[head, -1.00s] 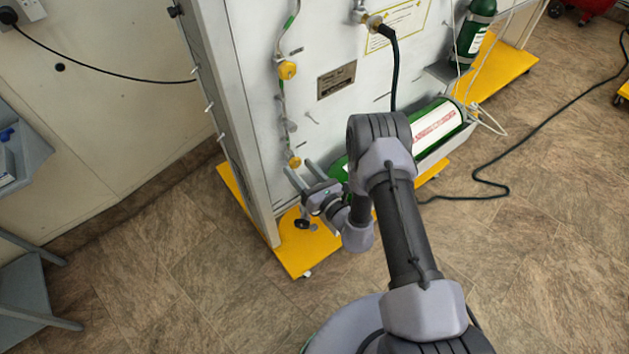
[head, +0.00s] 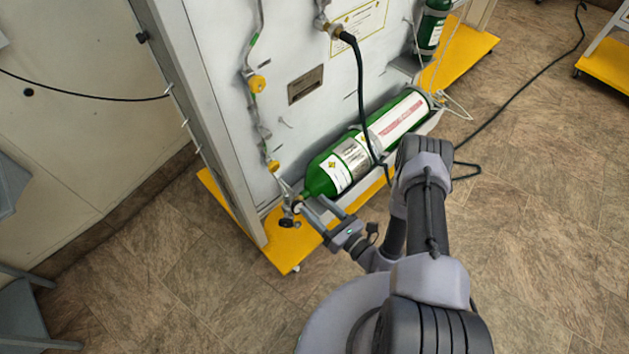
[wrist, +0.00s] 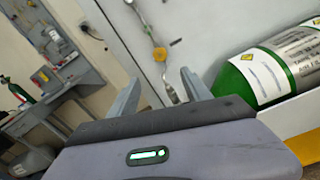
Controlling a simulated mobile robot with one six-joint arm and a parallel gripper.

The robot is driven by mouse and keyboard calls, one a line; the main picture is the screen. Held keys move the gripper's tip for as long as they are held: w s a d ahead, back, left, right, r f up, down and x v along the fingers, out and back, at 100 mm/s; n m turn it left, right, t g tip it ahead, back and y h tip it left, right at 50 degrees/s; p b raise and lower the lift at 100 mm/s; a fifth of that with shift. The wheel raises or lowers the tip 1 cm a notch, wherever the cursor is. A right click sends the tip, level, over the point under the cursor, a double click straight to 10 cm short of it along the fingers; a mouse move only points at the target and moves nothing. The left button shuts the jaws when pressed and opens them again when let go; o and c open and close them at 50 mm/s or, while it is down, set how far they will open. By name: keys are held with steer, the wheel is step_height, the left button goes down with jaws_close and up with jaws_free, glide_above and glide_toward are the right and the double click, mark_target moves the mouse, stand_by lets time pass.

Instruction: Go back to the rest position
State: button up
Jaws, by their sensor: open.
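My gripper (head: 313,203) is in the lower middle of the head view, at the lower left end of a lying green cylinder. Its two fingers are apart with nothing seen between them. In the wrist view my gripper (wrist: 160,74) also shows spread, empty fingers, with the grey panel beyond them. The green cylinder (head: 319,178) lies along the foot of the panel (head: 305,130); it also shows at the right of the wrist view (wrist: 238,80). Whether the fingers touch anything cannot be told.
The yellow base (head: 281,250) sticks out under the panel. A black hose (head: 361,90) hangs from a panel fitting down past the cylinder. A black cable (head: 520,90) runs over the floor at right. The brown floor (head: 540,230) is clear at right. Grey furniture (head: 25,315) stands at lower left.

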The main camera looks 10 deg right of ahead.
steer(key=a+r+n+g+y, duration=0.45)
steer(key=r+n, duration=0.25)
steer(key=r, duration=0.4)
steer(key=a+r+n+g+y, duration=0.4)
steer(key=r+n+g, duration=0.2)
steer(key=r, duration=0.4)
steer(key=s+a+r+n+g+h, duration=0.2)
steer(key=s+r+n+g+h, duration=0.3)
steer(key=s+r+n+g, duration=0.3)
steer(key=s+d+r+n+t+h, duration=0.7)
steer(key=d+r+t+h, duration=0.2)
steer(key=d+r+h, duration=0.1)
steer(key=shift+s+d+r+h, duration=0.15)
steer(key=shift+s+d+h, duration=0.15)
steer(key=shift+d+h, duration=0.7)
steer(key=shift+d+y, duration=0.25)
